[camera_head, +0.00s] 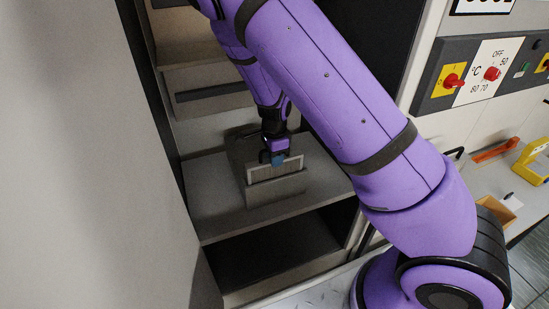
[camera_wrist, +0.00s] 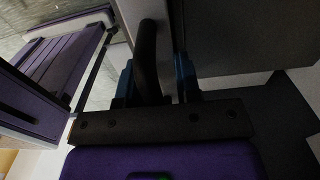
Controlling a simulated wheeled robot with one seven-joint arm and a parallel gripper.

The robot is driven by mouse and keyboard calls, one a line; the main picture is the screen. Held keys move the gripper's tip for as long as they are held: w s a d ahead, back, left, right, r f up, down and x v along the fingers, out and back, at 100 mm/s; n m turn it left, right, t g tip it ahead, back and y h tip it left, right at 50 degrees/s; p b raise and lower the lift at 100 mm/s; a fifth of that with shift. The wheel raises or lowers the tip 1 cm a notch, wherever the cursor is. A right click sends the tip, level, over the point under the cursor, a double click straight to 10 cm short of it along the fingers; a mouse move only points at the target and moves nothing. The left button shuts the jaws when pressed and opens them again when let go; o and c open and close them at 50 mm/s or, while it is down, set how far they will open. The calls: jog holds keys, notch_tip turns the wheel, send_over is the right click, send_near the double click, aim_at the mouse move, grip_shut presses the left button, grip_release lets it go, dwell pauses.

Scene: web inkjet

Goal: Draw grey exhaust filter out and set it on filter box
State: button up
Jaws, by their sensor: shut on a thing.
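The grey exhaust filter (camera_head: 275,170), a pleated panel with a pale frame, shows upright at a grey box (camera_head: 277,191) on the cabinet shelf. I take this box to be the filter box. My gripper (camera_head: 278,160) is at the filter's upper edge, shut on it. In the wrist view, the blue fingertips of my gripper (camera_wrist: 156,80) stand on both sides of a dark bar-like handle (camera_wrist: 148,45). How far the filter sits inside the box cannot be told. My arm hides part of the cabinet's right side.
The grey shelf (camera_head: 212,205) has bare room around the box. A dark opening (camera_head: 270,255) lies below it, and a ledge with a slot (camera_head: 210,92) above. A control panel with red knobs (camera_head: 492,73), a yellow object (camera_head: 535,160) and an orange-red tool (camera_head: 495,151) are at right.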

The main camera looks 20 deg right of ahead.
jog(key=shift+r, duration=5.7)
